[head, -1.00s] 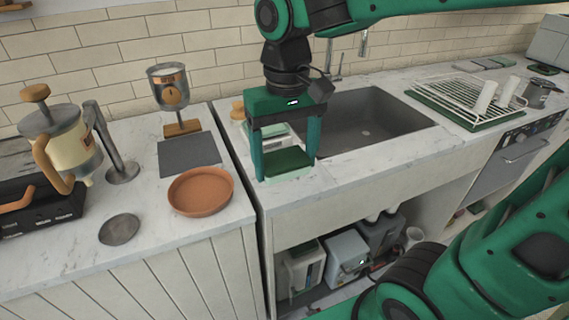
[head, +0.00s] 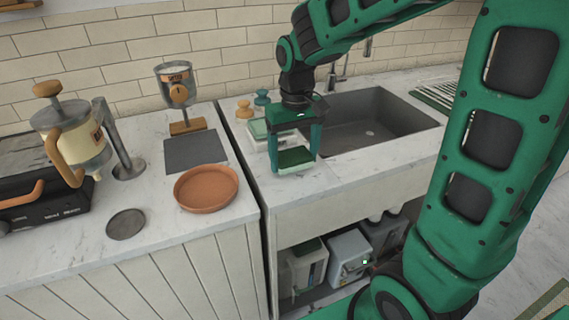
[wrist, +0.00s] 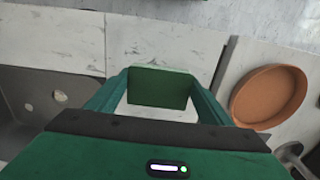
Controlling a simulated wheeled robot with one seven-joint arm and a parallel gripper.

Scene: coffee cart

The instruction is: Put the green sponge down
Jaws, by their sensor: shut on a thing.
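The green sponge (head: 296,157) is a small dark green block between the fingers of my gripper (head: 294,164). It is over the strip of marble counter left of the sink. In the wrist view the sponge (wrist: 160,87) sits between the two green fingertips of my gripper (wrist: 158,100), shut on it. A pale tile-like patch of counter lies below it. I cannot tell whether the sponge touches the counter.
The sink (head: 385,122) is to the right. A pale dish with a green pad (head: 258,129) and wooden-topped items (head: 262,98) stand behind the gripper. A terracotta saucer (head: 207,187) sits on the left counter, across a gap.

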